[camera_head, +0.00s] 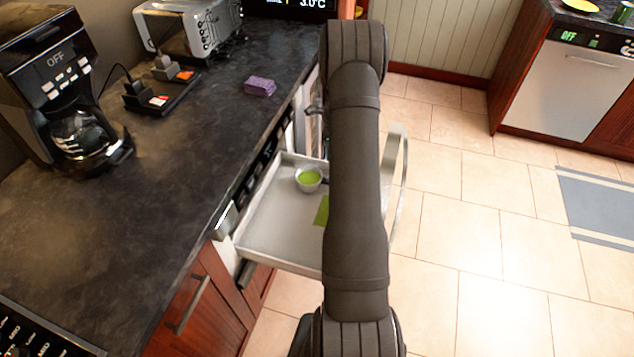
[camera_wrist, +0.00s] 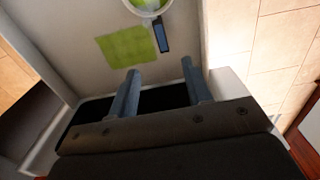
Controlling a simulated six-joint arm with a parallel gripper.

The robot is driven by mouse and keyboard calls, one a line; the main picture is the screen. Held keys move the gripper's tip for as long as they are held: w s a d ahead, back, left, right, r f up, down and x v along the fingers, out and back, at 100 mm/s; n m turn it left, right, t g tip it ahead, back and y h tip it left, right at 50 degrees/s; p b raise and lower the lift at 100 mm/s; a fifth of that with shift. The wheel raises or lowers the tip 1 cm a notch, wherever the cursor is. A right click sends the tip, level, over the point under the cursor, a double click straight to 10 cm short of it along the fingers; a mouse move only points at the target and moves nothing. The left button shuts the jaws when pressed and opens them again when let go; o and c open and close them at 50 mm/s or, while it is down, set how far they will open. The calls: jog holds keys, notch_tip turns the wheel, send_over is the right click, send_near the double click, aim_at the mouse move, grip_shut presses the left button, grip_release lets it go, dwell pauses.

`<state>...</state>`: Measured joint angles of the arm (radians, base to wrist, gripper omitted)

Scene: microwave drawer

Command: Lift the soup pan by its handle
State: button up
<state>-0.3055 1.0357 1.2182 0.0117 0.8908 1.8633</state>
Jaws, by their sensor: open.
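A small light-rimmed soup pan (camera_head: 309,186) with green soup sits in the pulled-out drawer (camera_head: 262,235). Its short dark handle (camera_head: 325,181) points right toward my arm. In the wrist view, part of the pan (camera_wrist: 170,11) shows at the top edge, and its blue-grey handle (camera_wrist: 163,37) points down toward my gripper (camera_wrist: 160,67). My gripper is open, with the handle's end just beyond and between the two fingertips in that picture. I see nothing between the fingers. My arm hides the gripper in the head view.
A green square (camera_wrist: 128,47) lies on the drawer floor beside the handle. The drawer's front panel (camera_head: 397,185) stands right of my arm. The dark countertop (camera_head: 150,230) runs along the left, with a coffee maker (camera_head: 60,80) and purple sponge (camera_head: 260,86). Open tiled floor lies right.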

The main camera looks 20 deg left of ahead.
notch_tip(320, 180, down, 17)
jog(key=shift+s+f, duration=0.1)
jog(key=shift+f, duration=0.1)
dwell(0.5)
jog(key=shift+c, duration=0.4)
grip_shut()
